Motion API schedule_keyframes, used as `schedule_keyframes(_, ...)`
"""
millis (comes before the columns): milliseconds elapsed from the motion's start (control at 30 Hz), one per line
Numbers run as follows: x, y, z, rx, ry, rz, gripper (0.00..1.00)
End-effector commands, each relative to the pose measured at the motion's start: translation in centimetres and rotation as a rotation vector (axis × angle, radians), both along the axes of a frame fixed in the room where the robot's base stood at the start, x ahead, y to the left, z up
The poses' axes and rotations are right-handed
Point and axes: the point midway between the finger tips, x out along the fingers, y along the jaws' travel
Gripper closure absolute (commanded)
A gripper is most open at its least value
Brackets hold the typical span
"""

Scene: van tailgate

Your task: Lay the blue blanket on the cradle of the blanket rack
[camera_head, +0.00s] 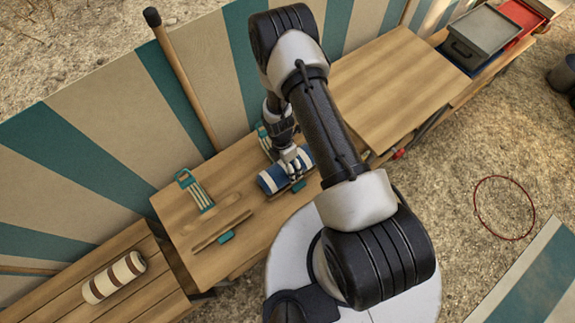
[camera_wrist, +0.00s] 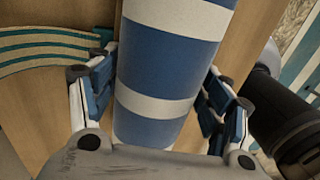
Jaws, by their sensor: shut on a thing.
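The blue blanket (camera_head: 276,179) is a roll with white bands, at the middle of the wooden table in the head view. My gripper (camera_head: 293,164) is shut on it from above; in the wrist view its fingers (camera_wrist: 160,88) flank the blanket (camera_wrist: 165,62). A rack with teal upright and striped curved slats (camera_head: 264,138) is mostly hidden behind my arm, gripper and blanket; a teal end (camera_head: 298,186) shows in front. The blanket is over this rack, but I cannot tell if it rests on it. A similar, empty rack (camera_head: 203,197) stands to the left.
A cream blanket roll with brown bands (camera_head: 114,278) lies on the slatted bench (camera_head: 60,307) at lower left. A striped windbreak (camera_head: 120,105) with a wooden pole (camera_head: 182,78) runs behind the table (camera_head: 190,252). A bare wooden top (camera_head: 390,85) and grey box (camera_head: 480,42) are at right.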

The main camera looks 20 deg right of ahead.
Motion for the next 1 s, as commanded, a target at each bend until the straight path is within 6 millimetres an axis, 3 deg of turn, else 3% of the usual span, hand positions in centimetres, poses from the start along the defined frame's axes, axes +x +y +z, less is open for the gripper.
schedule_keyframes(400,0.04,0.00,-0.69,0.000,-0.001,0.000,0.64)
schedule_keyframes(433,0.04,0.00,-0.69,0.000,-0.001,0.000,0.27)
schedule_keyframes(767,0.02,0.00,-0.72,0.000,0.000,0.000,0.05)
schedule_keyframes(1000,0.01,0.00,-0.72,0.000,0.000,0.000,0.05)
